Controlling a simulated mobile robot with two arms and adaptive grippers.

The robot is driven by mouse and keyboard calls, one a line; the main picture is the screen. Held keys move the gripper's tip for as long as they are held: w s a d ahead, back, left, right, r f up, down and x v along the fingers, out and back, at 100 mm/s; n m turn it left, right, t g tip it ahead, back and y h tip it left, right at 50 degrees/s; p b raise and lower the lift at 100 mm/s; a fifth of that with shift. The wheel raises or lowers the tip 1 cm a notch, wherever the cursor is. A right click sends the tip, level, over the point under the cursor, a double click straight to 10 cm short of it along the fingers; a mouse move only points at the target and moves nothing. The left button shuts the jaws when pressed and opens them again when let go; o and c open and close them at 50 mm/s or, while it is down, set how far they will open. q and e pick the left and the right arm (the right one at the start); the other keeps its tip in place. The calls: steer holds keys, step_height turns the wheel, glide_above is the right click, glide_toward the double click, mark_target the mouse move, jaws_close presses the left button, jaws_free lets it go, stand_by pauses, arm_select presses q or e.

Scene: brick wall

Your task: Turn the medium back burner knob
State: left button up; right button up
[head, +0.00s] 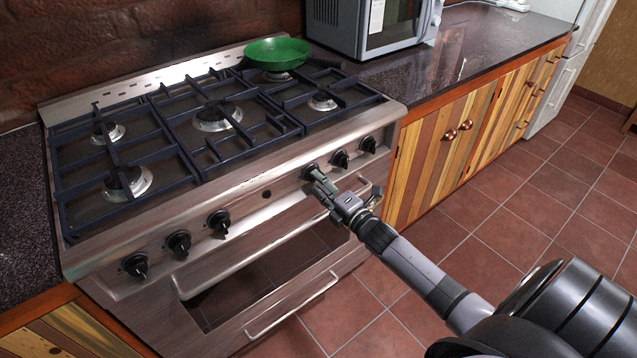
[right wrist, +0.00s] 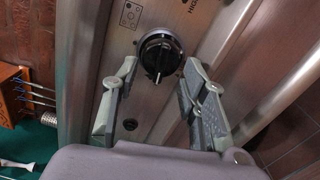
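A steel stove (head: 255,190) has a front panel with three black knobs on the left and three on the right. My right gripper (head: 318,183) is at the innermost knob of the right group (head: 311,171), which it partly covers in the head view. In the right wrist view, this black round knob (right wrist: 160,56) sits just ahead of and between the fingertips of the open right gripper (right wrist: 160,68). Gaps show on both sides of the knob. Its raised grip looks roughly upright in that view. A burner symbol is printed beside it. My left gripper is not in view.
Two more knobs (head: 340,159) (head: 369,145) stand close to the right of the gripper. An oven door handle (head: 292,304) runs below the panel. A green pan (head: 277,52) sits on a back burner. A microwave (head: 375,25) stands on the dark counter. The tiled floor (head: 560,190) is open at right.

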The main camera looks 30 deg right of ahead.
steer(key=shift+w, duration=0.5)
steer(key=c, duration=0.8)
